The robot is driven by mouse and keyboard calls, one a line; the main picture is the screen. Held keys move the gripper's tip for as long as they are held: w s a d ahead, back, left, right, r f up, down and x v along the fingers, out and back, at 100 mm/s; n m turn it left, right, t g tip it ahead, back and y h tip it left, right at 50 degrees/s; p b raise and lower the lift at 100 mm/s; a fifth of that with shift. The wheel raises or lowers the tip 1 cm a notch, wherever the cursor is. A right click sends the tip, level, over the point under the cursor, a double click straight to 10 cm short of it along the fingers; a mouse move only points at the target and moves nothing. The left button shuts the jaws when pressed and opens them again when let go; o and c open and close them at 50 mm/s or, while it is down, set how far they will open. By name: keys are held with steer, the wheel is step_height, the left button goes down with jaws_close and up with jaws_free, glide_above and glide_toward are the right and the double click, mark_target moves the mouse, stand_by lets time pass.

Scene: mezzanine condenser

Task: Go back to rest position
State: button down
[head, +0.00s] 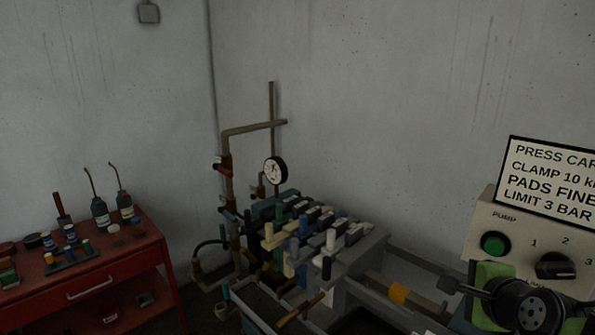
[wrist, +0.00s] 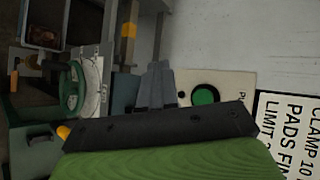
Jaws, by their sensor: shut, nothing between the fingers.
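My gripper (head: 448,285) is at the lower right of the head view, in front of the control box (head: 500,222). Its dark, narrow fingers point left from a black and green body. In the wrist view the grey fingers of my gripper (wrist: 156,75) are together, with nothing seen between them. The black bar and green body below them fill the bottom of that view. The fingers appear in front of the box with the green button (wrist: 205,95); whether they touch anything I cannot tell.
A press card (head: 550,180) stands on the control box at right. A bench of coloured blocks (head: 310,235) and a pipe with a gauge (head: 275,170) stand mid-view. A red cabinet (head: 130,275) with bottles is at left. A green ring-shaped part (wrist: 72,90) is left of my fingers.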

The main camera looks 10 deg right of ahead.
steer(key=s+a+f+n+g+y+b, duration=0.1)
steer(key=s+a+f+n+g+b, duration=0.2)
steer(key=a+n, duration=0.7)
steer(key=s+a+f+n+g, duration=0.1)
steer(key=s+a+f+n, duration=0.2)
steer(key=s+a+n, duration=0.2)
steer(key=s+a+f+n+g, duration=0.2)
steer(key=s+a+f+n, duration=0.2)
steer(key=s, duration=0.6)
steer(key=shift+a+f+n+y+b, duration=0.35)
steer(key=shift+a+n, duration=0.2)
steer(key=shift+n, duration=0.55)
